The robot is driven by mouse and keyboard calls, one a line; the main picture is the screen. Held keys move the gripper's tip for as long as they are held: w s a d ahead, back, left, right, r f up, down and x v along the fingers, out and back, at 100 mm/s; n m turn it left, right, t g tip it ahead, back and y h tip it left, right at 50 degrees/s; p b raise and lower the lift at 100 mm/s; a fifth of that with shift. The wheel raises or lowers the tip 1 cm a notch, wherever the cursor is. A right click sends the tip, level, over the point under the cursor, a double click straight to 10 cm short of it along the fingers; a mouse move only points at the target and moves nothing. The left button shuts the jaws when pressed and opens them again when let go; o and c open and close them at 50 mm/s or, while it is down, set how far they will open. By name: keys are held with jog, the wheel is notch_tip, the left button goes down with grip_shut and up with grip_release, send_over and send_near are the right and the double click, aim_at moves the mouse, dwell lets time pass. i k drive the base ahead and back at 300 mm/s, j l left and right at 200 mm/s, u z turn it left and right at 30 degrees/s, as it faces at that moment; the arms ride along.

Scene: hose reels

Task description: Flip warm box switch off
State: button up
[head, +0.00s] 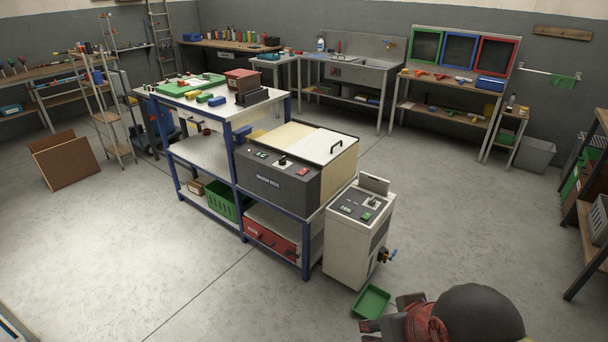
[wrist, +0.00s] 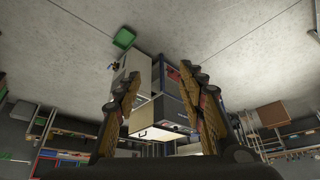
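The warm box (head: 277,184) is a dark-fronted box with a cream top and a white lid, on the near end of the blue-framed bench. Its sloped panel carries a dark knob (head: 283,161), a small green element (head: 262,154) and a small red switch-like element (head: 303,172). The switch's position is too small to tell. My gripper (head: 384,313) is low at the bottom right of the head view, well apart from the box. In the wrist view its two fingers (wrist: 161,75) are spread and empty, with the box (wrist: 172,116) upside down beyond them.
A white floor-standing unit (head: 350,242) with its own panel stands right of the warm box, with a blue-handled tap on its side. A green tray (head: 371,302) lies on the floor between it and my gripper. The floor at the left front is clear.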

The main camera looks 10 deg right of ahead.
aim_at(303, 170)
jog(key=i+u, duration=0.15)
jog(key=i, duration=1.2)
jog(key=i+u, duration=0.1)
jog(key=i, duration=1.3)
